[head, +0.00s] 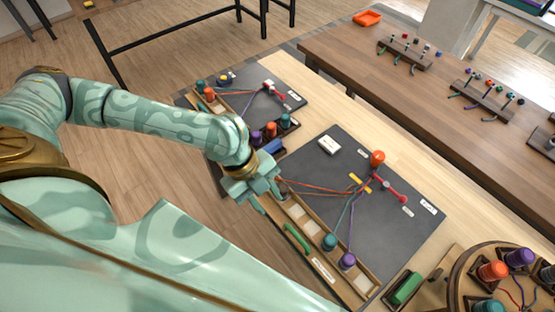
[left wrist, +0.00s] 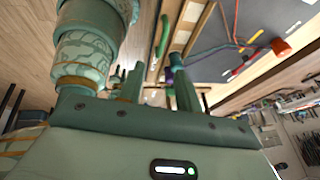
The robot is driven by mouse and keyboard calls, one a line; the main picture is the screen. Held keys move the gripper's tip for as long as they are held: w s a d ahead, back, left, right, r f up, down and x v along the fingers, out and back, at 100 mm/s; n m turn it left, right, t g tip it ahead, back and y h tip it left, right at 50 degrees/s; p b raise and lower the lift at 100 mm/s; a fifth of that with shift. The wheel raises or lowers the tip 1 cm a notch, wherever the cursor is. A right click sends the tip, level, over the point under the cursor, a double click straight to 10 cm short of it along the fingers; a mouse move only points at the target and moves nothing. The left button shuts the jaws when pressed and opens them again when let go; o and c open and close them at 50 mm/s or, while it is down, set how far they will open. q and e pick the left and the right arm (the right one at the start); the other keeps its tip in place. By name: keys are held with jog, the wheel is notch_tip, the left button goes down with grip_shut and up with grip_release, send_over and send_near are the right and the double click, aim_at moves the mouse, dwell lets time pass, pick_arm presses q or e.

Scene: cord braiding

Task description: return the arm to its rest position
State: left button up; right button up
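My left arm (head: 160,118) comes in from the left in the head view and reaches over the wooden table's near edge. Its left gripper (head: 268,198) is beside the left end of a wooden bobbin rack (head: 320,265) on the larger dark mat (head: 330,180). In the left wrist view the two fingers of the left gripper (left wrist: 160,88) stand apart with no object held between them. Teal and purple bobbins show beyond the fingers there. Whether a finger touches the rack cannot be told. My right gripper is not in view.
Red, teal and purple cords (head: 352,190) spread over the mat by an orange bobbin (head: 377,158). A smaller dark mat (head: 270,100) with bobbins lies behind the gripper. A round braiding stand (head: 462,285) is at lower right. Floor is open left of the table.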

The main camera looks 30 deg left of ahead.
pick_arm(q)
jog(key=shift+v, duration=1.15)
